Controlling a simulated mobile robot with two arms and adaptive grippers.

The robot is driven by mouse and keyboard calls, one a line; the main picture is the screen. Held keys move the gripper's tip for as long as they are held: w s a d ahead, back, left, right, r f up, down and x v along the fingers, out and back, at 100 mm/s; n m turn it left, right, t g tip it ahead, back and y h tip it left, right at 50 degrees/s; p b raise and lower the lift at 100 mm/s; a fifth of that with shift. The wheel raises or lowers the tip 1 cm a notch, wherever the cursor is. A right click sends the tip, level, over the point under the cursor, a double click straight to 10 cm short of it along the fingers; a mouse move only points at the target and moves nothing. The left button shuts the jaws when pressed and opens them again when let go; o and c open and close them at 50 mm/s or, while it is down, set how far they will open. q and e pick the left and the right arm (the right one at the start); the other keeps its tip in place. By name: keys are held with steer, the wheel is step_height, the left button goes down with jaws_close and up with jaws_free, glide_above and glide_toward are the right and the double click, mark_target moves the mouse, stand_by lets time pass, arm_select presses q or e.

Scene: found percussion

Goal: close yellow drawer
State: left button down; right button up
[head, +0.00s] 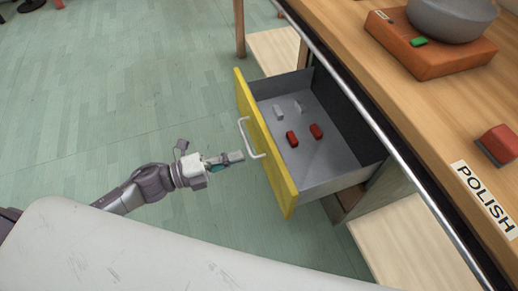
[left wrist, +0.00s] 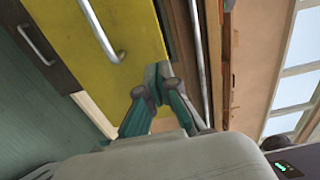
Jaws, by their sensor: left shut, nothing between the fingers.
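The yellow drawer (head: 266,145) stands pulled out from under the wooden workbench. Its grey inside shows, with two red blocks (head: 292,138) and two small pale pieces (head: 278,112) in it. A pale bar handle (head: 249,139) sits on its yellow front; the front and handle also show in the left wrist view (left wrist: 101,32). My left gripper (head: 240,156) is shut and empty, just in front of the drawer front near the handle. In the left wrist view its fingertips (left wrist: 158,72) are together before the yellow panel; I cannot tell whether they touch it. My right gripper is not in view.
The wooden workbench (head: 400,95) has a metal front rail and carries an orange device (head: 430,50) with a grey bowl, a red block (head: 498,144) and a POLISH label (head: 485,198). Pale lower shelves lie beneath. Green floor (head: 120,90) is clear left of the drawer.

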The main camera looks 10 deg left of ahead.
mark_target(269, 148)
arm_select(q)
steer(key=x, duration=0.5)
steer(key=shift+w+d, duration=0.4)
steer(key=shift+d, duration=0.1)
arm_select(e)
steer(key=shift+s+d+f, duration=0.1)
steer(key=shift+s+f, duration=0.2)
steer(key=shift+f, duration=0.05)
arm_select(q)
steer(key=shift+w+d, duration=0.15)
steer(key=shift+d, duration=0.1)
steer(key=x, duration=2.5)
steer(key=shift+r+b, duration=0.15)
steer(key=shift+b, duration=0.15)
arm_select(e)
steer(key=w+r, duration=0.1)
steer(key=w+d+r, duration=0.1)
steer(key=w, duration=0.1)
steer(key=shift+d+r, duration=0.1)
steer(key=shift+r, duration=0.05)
arm_select(q)
steer(key=shift+w+r, duration=0.1)
steer(key=shift+w, duration=0.05)
